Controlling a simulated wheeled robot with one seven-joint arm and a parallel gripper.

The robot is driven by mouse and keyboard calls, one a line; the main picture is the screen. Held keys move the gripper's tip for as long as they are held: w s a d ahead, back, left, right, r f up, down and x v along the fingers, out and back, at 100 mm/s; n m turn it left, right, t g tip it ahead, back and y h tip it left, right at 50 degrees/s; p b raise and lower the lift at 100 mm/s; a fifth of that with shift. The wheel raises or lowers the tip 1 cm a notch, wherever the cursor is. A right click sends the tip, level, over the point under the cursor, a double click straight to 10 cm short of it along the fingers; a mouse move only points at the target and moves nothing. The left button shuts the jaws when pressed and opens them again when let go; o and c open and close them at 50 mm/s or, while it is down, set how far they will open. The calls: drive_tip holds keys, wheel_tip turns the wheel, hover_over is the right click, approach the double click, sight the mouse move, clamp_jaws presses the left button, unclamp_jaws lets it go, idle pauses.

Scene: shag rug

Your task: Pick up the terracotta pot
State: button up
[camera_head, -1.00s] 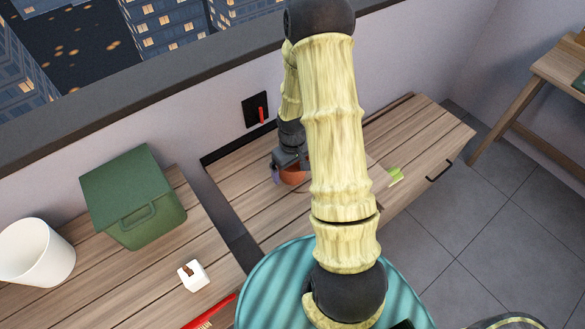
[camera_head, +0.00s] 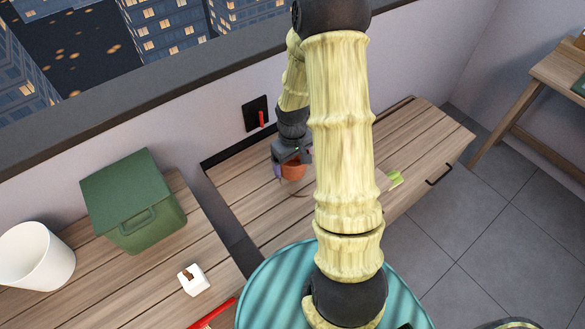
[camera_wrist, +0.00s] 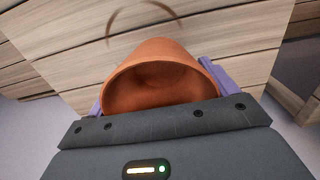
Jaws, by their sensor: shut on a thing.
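The terracotta pot (camera_head: 293,171) is an orange-brown, round, open-topped pot. In the wrist view, the pot (camera_wrist: 160,78) shows its open mouth and empty inside, with its near rim behind my gripper's dark body. My gripper (camera_head: 286,168) is shut on the pot, with a purple finger on either side of it in the wrist view (camera_wrist: 155,88). The pot is over the wooden cabinet top (camera_head: 250,205), and a dark ring mark on the wood shows beyond it in the wrist view. My arm hides part of the cabinet.
A green item (camera_head: 395,179) lies on the cabinet's right part. At left are a green lidded box (camera_head: 135,200), a white bucket (camera_head: 36,258) and a small white block (camera_head: 193,279). A wall with a red-handled switch (camera_head: 257,114) stands behind.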

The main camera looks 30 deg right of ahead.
wheel_tip(320, 180, up, 6)
drive_tip(key=shift+f, duration=0.25)
idle(0.4)
drive_tip(key=w+a+f+m+p, duration=0.2)
drive_tip(key=w+a+f+p, duration=0.1)
drive_tip(key=a+p, duration=0.4)
drive_tip(key=shift+w+a, duration=0.7)
drive_tip(key=shift+a, duration=0.35)
drive_tip(key=shift+f, duration=0.15)
